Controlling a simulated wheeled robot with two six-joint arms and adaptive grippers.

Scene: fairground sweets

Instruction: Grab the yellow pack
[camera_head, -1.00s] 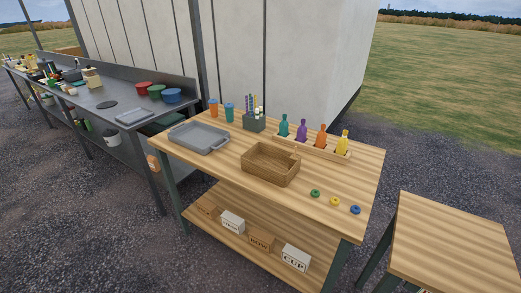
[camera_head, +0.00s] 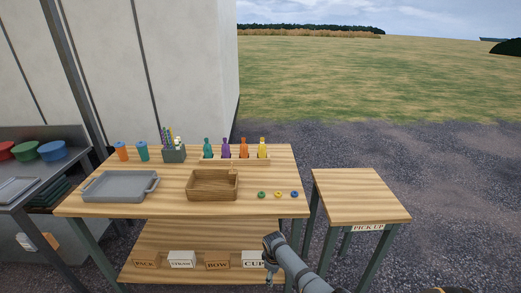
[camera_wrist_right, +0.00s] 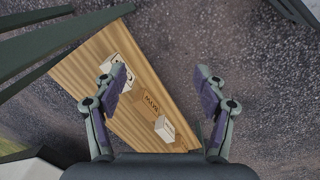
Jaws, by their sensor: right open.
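I cannot make out a yellow pack in either view. A brown block marked PACK (camera_head: 145,264) sits at the left end of the table's lower shelf (camera_head: 190,238). The yellow things I see are a bottle (camera_head: 262,148) in the rack and a small ring (camera_head: 278,195) on the tabletop. My right arm shows low in the head view, in front of the shelf's right end. In the right wrist view my right gripper (camera_wrist_right: 160,72) is open and empty, with the labelled shelf boxes beyond its fingers. My left gripper is not in view.
The wooden table (camera_head: 110,208) bears a grey tray (camera_head: 120,187), a wooden box (camera_head: 212,186), cups and a bottle rack. A side table marked PICK UP (camera_head: 360,195) has a bare top. A metal counter with coloured bowls (camera_head: 52,151) stands at left.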

